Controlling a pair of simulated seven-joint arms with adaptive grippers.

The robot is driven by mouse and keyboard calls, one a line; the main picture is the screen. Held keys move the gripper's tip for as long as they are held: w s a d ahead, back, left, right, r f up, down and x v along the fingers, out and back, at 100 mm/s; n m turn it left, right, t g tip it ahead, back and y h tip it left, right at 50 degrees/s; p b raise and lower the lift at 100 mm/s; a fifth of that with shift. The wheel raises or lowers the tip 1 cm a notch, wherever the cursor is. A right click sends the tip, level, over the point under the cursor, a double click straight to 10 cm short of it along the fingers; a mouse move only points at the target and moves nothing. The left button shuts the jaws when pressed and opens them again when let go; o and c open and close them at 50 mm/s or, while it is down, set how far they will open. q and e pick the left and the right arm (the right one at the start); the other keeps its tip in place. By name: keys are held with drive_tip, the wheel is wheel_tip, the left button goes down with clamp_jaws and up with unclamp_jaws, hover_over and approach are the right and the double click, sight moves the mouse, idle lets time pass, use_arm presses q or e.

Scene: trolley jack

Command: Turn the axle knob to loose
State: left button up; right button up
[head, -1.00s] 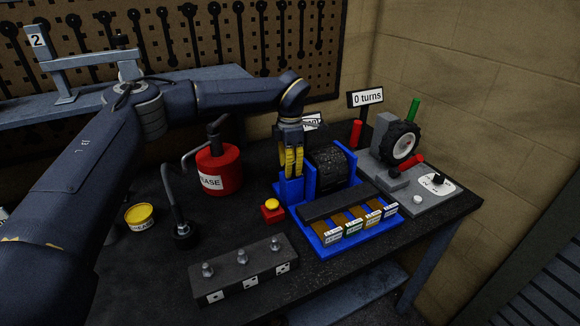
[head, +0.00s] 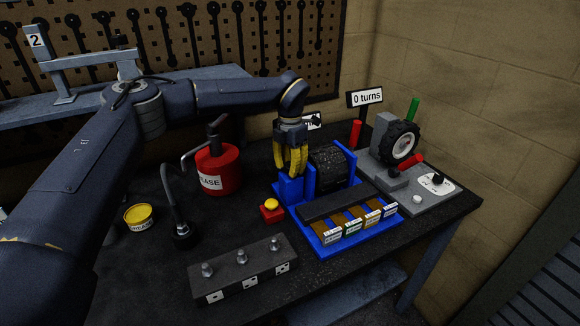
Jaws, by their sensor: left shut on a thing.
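My left gripper (head: 291,163) reaches down at the left side of the blue stand (head: 288,190) that carries a black ribbed drum (head: 330,167). Its yellow fingers point down and are shut on the axle knob at the end of the drum's axle. The fingers hide the knob, so its setting cannot be read. My right gripper is not in view.
A red grease can (head: 218,170), a red box with a yellow button (head: 271,209) and a flexible-necked lamp-like tool (head: 182,228) stand left of the stand.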

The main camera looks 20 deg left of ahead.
sight(290, 165)
use_arm(q)
drive_tip(key=shift+s+f+n, duration=0.1)
drive_tip(key=shift+n, duration=0.5)
drive_tip(key=o, duration=1.3)
drive_tip(key=shift+c, duration=0.2)
wheel_tip(290, 165, up, 12)
